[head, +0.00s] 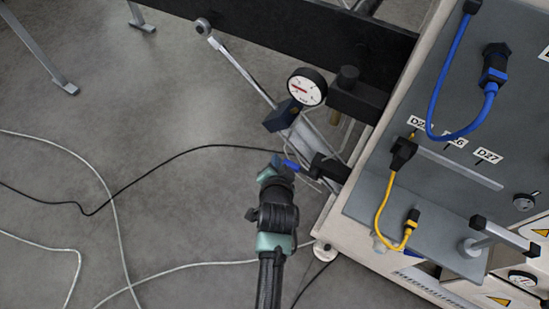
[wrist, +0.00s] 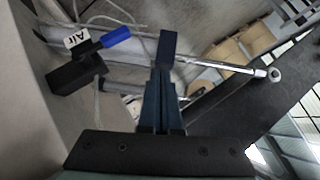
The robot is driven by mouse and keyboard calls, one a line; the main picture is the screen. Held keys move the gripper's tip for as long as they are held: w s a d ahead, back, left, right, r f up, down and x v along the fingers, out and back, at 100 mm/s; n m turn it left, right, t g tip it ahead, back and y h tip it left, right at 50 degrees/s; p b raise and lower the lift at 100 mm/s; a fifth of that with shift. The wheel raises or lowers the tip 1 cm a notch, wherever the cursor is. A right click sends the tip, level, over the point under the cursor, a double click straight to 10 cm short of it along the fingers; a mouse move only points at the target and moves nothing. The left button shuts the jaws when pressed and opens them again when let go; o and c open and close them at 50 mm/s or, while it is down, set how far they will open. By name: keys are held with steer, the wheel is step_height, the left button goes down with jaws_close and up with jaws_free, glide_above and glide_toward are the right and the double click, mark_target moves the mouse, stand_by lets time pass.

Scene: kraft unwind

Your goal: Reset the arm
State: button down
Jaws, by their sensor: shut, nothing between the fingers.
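My gripper (head: 277,166) is low over the floor, left of the grey machine panel, on my teal and black arm. Its fingers are shut and empty. In the wrist view, the shut fingers (wrist: 167,48) point up the middle of the picture. A black air valve with a blue lever (wrist: 116,37) and an "Air" label (wrist: 77,39) stands left of the fingers, apart from them in that view. In the head view the blue lever (head: 291,165) shows right beside the fingertips; I cannot tell the gap there.
A round gauge (head: 307,87) and a silver bar (head: 240,70) stand beyond my gripper. The panel (head: 450,110) at right carries blue (head: 462,60) and yellow (head: 386,205) cables. Loose cables (head: 110,200) lie on the otherwise open floor at left.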

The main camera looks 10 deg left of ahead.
steer(key=shift+s+a+r, duration=0.15)
steer(key=shift+s+r, duration=0.3)
steer(key=shift+r, duration=0.05)
steer(key=w+d+r+n+t+p, duration=0.1)
steer(key=w+r+t+p, duration=0.15)
steer(key=r, duration=1.25)
steer(key=w+d+r+n+t+p, duration=0.1)
steer(key=w+d+r+t, duration=0.15)
steer(key=r, duration=1.15)
steer(key=w+d+r+n+t+p, duration=0.1)
steer(key=w+r+n+t+p, duration=0.15)
steer(key=r, duration=1.25)
steer(key=s+d+r+t+p, duration=0.1)
steer(key=s+r+t, duration=0.2)
steer(key=s+r, duration=0.3)
steer(key=s+d+r+n+t+h+p, duration=0.1)
steer(key=s+r+t, duration=0.2)
steer(key=r, duration=1.2)
steer(key=s+d+r+n+t+h+p, duration=0.1)
steer(key=s+d+r+t, duration=0.1)
steer(key=s+r, duration=0.7)
step_height(320, 180, up, 2)
steer(key=shift+r+t, duration=0.1)
steer(key=shift+t, duration=0.45)
steer(key=shift+w, duration=0.1)
